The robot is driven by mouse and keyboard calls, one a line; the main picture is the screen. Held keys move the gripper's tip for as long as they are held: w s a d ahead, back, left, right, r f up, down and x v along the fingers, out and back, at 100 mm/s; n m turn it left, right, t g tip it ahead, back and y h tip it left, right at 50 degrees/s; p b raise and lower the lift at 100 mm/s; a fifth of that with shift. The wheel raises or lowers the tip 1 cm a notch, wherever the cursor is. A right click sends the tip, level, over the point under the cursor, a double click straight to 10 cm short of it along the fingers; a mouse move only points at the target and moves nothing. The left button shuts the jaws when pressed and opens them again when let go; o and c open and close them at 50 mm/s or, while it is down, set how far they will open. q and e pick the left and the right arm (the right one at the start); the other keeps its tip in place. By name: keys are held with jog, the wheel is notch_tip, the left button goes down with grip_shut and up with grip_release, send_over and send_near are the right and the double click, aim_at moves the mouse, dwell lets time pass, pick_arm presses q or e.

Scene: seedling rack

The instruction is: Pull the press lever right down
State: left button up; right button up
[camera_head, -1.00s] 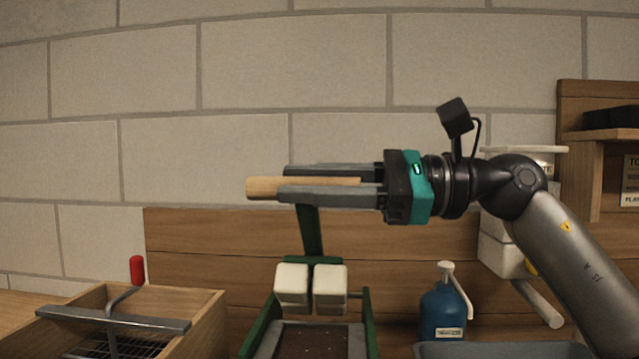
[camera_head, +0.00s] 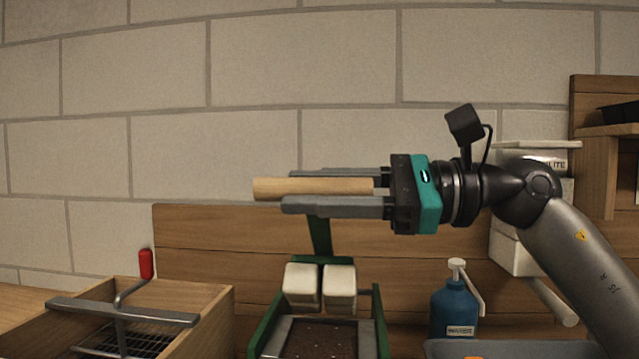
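The press lever is a green arm (camera_head: 319,236) rising from the green press, with a round wooden handle (camera_head: 315,188) across its top. The lever stands up, its handle high above the press. My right gripper (camera_head: 286,189) reaches in from the right with its two grey fingers along the handle, one behind and one in front and lower. The fingers are apart, with the handle between them; a firm grip does not show. The press (camera_head: 264,333) has two pale blocks (camera_head: 319,288) above a dark soil tray. My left gripper is out of view.
A wooden box (camera_head: 211,310) with a metal bar and red-handled rod (camera_head: 146,264) stands at the left. A blue pump bottle (camera_head: 454,308) stands right of the press, behind a grey tray (camera_head: 500,348). A wooden shelf (camera_head: 598,175) is at the far right.

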jog(key=shift+o, duration=0.7)
jog(key=shift+w+a, duration=0.15)
jog(key=shift+a, duration=0.05)
jog(key=shift+o, duration=1.1)
jog(key=shift+s+d+r, duration=0.1)
jog(key=shift+s+d, duration=0.05)
jog(key=shift+s, duration=0.05)
jog(key=shift+r, duration=0.1)
